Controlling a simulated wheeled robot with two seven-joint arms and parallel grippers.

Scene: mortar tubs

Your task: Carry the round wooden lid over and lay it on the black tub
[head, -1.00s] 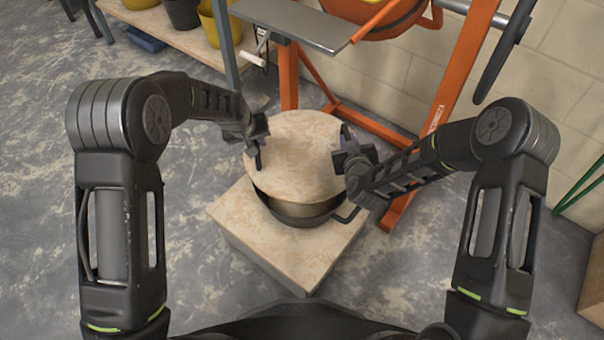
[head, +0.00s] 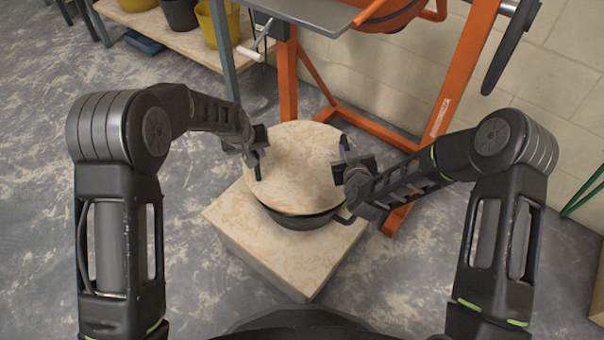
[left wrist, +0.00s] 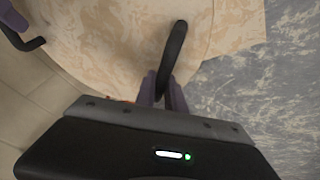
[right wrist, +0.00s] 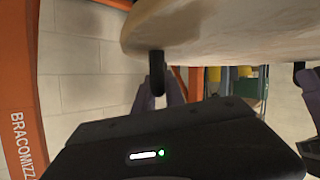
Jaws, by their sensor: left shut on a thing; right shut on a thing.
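The round wooden lid (head: 298,185) is pale and mottled, with a black handle on each side. My left gripper (head: 259,163) is shut on its left handle, which also shows in the left wrist view (left wrist: 173,52). My right gripper (head: 346,160) is shut on its right handle, which also shows under the lid's edge in the right wrist view (right wrist: 157,70). The black tub (head: 302,221) is directly below the lid and mostly hidden by it; its dark front wall and a handle at right show. I cannot tell whether lid and tub touch.
The tub stands on a pale square block (head: 275,250). An orange mixer frame (head: 448,105) stands close behind it, against a block wall (head: 552,130). A wooden shelf (head: 165,32) with buckets is at the upper left. The grey floor at left is clear.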

